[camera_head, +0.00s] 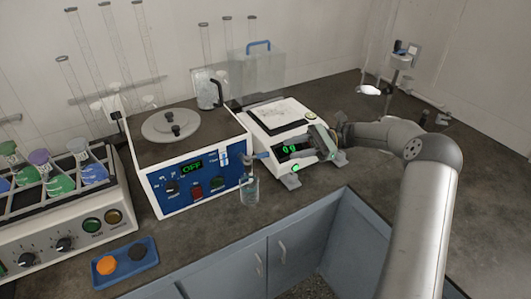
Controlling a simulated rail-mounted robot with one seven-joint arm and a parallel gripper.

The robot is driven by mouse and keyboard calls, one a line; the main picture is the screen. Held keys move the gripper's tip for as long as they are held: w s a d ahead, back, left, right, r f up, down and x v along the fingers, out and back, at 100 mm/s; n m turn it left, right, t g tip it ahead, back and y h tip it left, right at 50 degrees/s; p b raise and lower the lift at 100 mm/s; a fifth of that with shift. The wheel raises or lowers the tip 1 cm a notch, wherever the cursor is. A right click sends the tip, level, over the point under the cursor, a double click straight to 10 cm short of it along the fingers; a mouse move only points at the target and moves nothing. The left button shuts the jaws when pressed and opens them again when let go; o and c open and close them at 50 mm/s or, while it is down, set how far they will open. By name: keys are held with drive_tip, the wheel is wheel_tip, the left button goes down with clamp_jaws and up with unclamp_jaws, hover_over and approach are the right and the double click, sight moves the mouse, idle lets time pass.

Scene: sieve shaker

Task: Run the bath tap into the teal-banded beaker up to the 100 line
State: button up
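The water bath (202,177) is a white box with a blue front panel, a dark top and a round lidded cover. Its green display reads OFF. A small clear beaker (249,192) is below the tap, close to the counter's front edge. Its band and marks are too small to read, and I cannot tell whether it holds water. My gripper (326,140) is at the right front of the balance, right of the beaker and apart from it. Its fingers are not clear.
The balance (275,118) shows 0 g on its green display. A flask shaker (62,222) with coloured flasks stands left. A blue tray (126,262) with an orange and a dark disc lies in front. A clear box (257,75) stands behind. The counter at right is mostly free.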

sight(263, 155)
drive_tip(key=p+x, duration=0.1)
drive_tip(key=x, duration=0.9)
clamp_jaws()
